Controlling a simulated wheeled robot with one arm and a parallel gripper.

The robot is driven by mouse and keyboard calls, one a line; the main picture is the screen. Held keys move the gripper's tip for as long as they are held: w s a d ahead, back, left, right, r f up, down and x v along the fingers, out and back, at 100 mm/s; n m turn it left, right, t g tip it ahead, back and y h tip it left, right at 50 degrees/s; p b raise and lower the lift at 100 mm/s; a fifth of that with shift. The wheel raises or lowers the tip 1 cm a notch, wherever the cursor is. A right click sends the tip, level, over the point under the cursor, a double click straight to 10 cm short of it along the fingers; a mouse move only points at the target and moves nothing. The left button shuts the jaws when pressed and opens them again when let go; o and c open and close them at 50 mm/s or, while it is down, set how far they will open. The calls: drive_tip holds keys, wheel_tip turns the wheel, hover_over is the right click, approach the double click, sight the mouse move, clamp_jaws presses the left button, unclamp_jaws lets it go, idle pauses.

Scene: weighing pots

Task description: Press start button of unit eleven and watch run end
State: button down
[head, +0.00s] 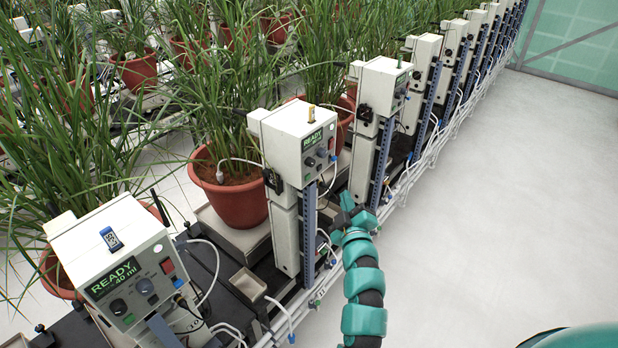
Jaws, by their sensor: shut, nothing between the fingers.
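I cannot read which one is unit eleven. My gripper (349,202) is shut and empty, low to the right of the second box's post, apart from its front panel.
Potted grasses in red pots (240,195) stand left of the boxes. More boxes recede in a row to the upper right. White pipes and cables (405,180) run low along the row. The pale floor (510,200) on the right is clear.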

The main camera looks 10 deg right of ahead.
sight(308, 177)
drive_tip(key=shift+w, duration=0.1)
drive_tip(key=w+a+p, duration=0.4)
drive_tip(key=w+a, duration=0.1)
drive_tip(key=w, duration=0.1)
drive_tip(key=shift+w+a, duration=0.2)
drive_tip(key=shift+w, duration=0.2)
drive_tip(key=shift+a, duration=0.1)
idle(2.0)
drive_tip(key=shift+w+a, duration=0.25)
drive_tip(key=shift+w, duration=0.1)
